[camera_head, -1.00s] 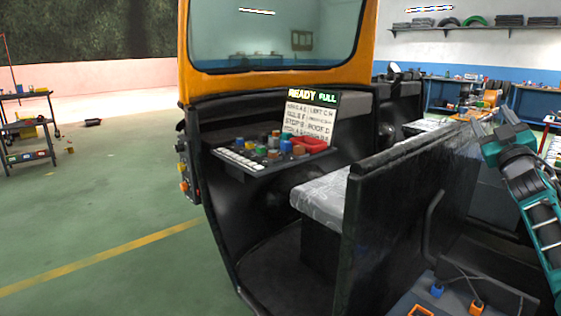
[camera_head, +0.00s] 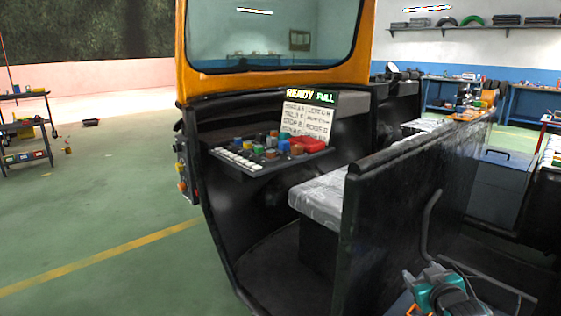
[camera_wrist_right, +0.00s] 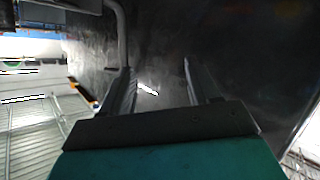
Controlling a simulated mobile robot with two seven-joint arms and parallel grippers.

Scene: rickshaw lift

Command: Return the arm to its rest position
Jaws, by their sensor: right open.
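My right arm shows at the bottom right of the head view, low beside the black partition (camera_head: 400,200) of the rickshaw. It is teal and dark grey. Its gripper (camera_head: 423,275) sits just right of the partition's lower end. In the right wrist view the gripper (camera_wrist_right: 158,85) has two grey fingers standing apart with nothing between them. A dark panel fills most of the background beyond them. My left gripper is not in view.
The orange and black rickshaw (camera_head: 280,80) fills the middle. Its dashboard shelf (camera_head: 250,165) holds several coloured controls below a READY FULL sign (camera_head: 310,112). A grey seat (camera_head: 322,195) lies behind the partition. A bent handrail (camera_head: 427,225) stands close above my gripper.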

